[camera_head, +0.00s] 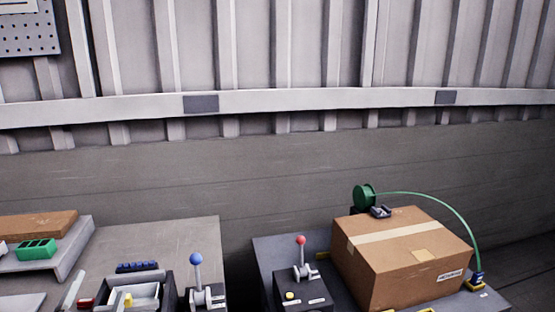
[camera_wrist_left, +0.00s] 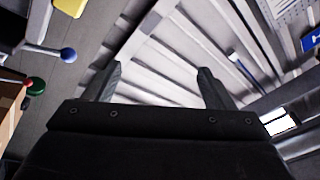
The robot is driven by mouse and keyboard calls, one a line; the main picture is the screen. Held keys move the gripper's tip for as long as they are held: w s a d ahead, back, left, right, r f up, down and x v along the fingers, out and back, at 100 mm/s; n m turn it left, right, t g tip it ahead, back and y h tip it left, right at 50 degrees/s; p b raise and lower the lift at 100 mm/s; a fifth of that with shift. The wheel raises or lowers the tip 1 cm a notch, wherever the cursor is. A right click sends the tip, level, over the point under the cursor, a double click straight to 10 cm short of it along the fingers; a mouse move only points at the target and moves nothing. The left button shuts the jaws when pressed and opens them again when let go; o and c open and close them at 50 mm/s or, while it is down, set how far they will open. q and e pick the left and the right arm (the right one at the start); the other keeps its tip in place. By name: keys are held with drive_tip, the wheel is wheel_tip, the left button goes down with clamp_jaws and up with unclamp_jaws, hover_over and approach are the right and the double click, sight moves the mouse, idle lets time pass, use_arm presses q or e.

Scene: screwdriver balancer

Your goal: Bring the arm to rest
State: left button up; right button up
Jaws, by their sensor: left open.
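My left gripper (camera_wrist_left: 160,72) shows in the left wrist view with its two dark fingers wide apart and nothing between them. It points toward the ribbed metal wall, and no object touches the fingers. I cannot make out the left gripper for sure in the head view. My right gripper is in neither view. A green reel (camera_head: 364,196) with a thin green line (camera_head: 440,212) stands behind the cardboard box in the head view.
A cardboard box (camera_head: 402,252) sits on the right bench. A red-knobbed lever (camera_head: 301,256) stands left of it, and a blue-knobbed lever (camera_head: 197,270) on the left bench. A gap separates the benches.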

use_arm(q)
drive_tip(key=s+a+f+n+g+y, duration=0.2)
drive_tip(key=s+f+n+g, duration=0.75)
drive_tip(key=f, duration=0.65)
drive_tip(key=s+d+f+g+h, duration=0.2)
drive_tip(key=s+d+f+g, duration=0.15)
drive_tip(key=s, duration=0.55)
drive_tip(key=s+d+f+g+h, duration=0.1)
drive_tip(key=s+d+f+g, duration=0.25)
drive_tip(key=s, duration=0.45)
wheel_tip(320, 180, down, 26)
drive_tip(key=a+r+g, duration=0.1)
drive_tip(key=a+g, duration=0.1)
drive_tip(key=a, duration=0.1)
drive_tip(key=s+d+f, duration=0.1)
drive_tip(key=s+f, duration=1.4)
drive_tip(key=f, duration=0.1)
drive_tip(key=shift+d+f+n+g+h, duration=0.25)
drive_tip(key=shift+d+n+g+h, duration=0.1)
drive_tip(key=shift+g+h, duration=0.1)
drive_tip(key=shift+c, duration=0.5)
